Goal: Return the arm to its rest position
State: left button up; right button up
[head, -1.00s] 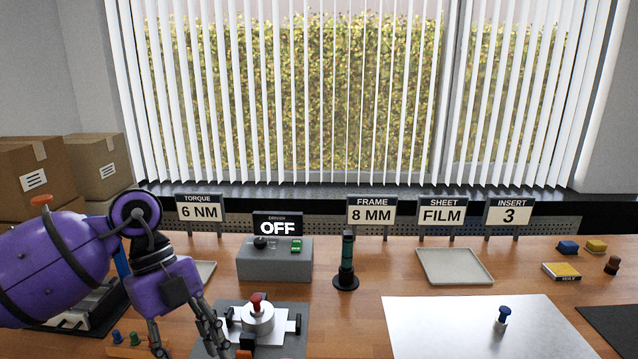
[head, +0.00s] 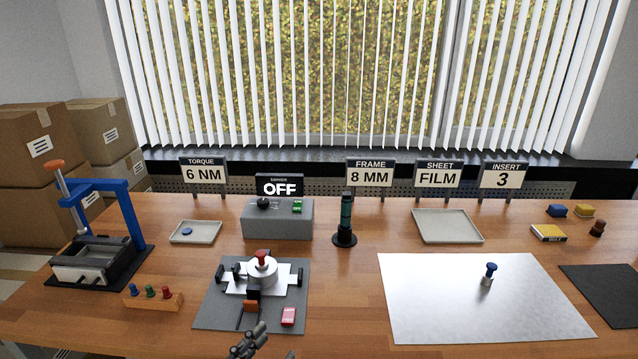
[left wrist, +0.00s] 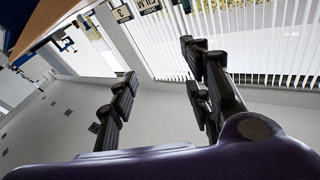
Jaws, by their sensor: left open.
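My left gripper (head: 262,342) shows only as dark finger parts at the bottom edge of the head view, below the front of the grey fixture plate. In the left wrist view the gripper (left wrist: 160,80) has its two dark fingers wide apart with nothing between them. That view is tilted, with floor, blinds and a table edge behind the fingers. The rest of the left arm is out of the head view. My right gripper is in neither view.
The fixture plate (head: 212,310) is closest to the gripper, with a red-knobbed part and a red block on it. A blue press (head: 135,215) and a peg rack (head: 140,301) stand left. A white sheet (head: 430,300) lies right. A grey driver box (head: 277,222) stands behind.

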pick_arm(q)
jog(key=s+a+f+n+g+y, duration=0.1)
jog(key=s+a+f+n+y, duration=0.35)
jog(key=f, duration=0.35)
jog(key=s+a+f+n+g+y, duration=0.1)
jog(key=s+a+f+n+y, duration=0.3)
jog(key=f, duration=0.4)
jog(key=s+a+f+g+y, duration=0.1)
jog(key=s+f+g, duration=0.1)
jog(key=s+f, duration=0.2)
jog(key=s+a+f+g+y, duration=0.1)
jog(key=s+f+g, duration=0.2)
jog(key=s, duration=0.8)
notch_tip(320, 180, down, 2)
jog(key=shift+f+y+p, duration=0.2)
jog(key=shift+y+p, duration=0.15)
jog(key=shift+p, duration=0.05)
jog(key=shift+n, duration=0.25)
